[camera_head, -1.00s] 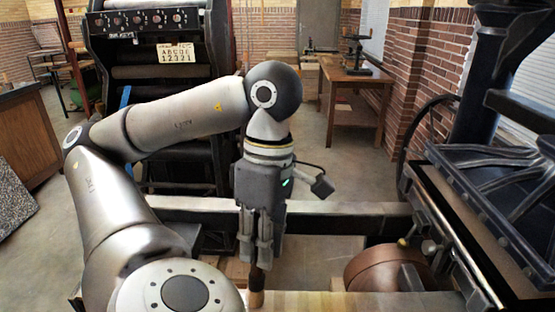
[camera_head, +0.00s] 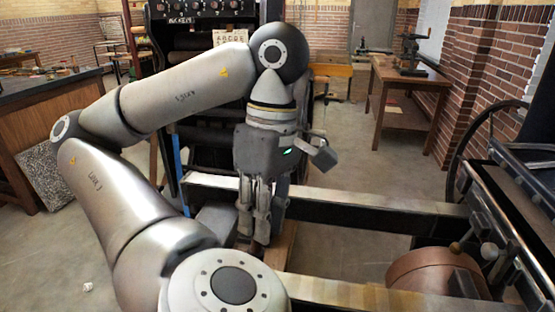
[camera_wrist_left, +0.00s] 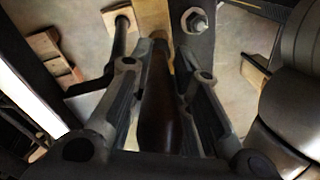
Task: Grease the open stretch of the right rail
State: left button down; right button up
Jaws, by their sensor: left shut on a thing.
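My left gripper (camera_head: 258,238) points down and is shut on a brown wooden handle (camera_wrist_left: 158,118), likely the grease brush. The handle shows between the fingers in the left wrist view; its working end is hard to make out. Two long press rails run across the head view: a far one (camera_head: 340,197) behind the gripper and a near one (camera_head: 350,293) with a yellowish top. My gripper is by their left ends. Whether the brush touches a rail cannot be told. My right gripper is not in view.
A brown drum (camera_head: 437,273) sits between the rails at the right, beside the dark press. A black press (camera_head: 200,110) stands behind my arm. A wooden table (camera_head: 410,85) stands at the back right. A bolt (camera_wrist_left: 195,20) is near the handle in the wrist view.

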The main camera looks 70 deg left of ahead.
pick_arm(q)
jog(key=shift+s+a, duration=0.35)
jog(key=shift+s, duration=0.35)
jog(key=shift+r, duration=0.4)
notch_tip(320, 180, up, 4)
jog(key=p, duration=0.3)
jog(key=shift+f, duration=0.25)
notch_tip(320, 180, up, 2)
jog(key=shift+r+p, duration=0.25)
jog(key=shift+p, duration=0.95)
jog(key=shift+r, duration=0.15)
jog(key=shift+w, duration=0.1)
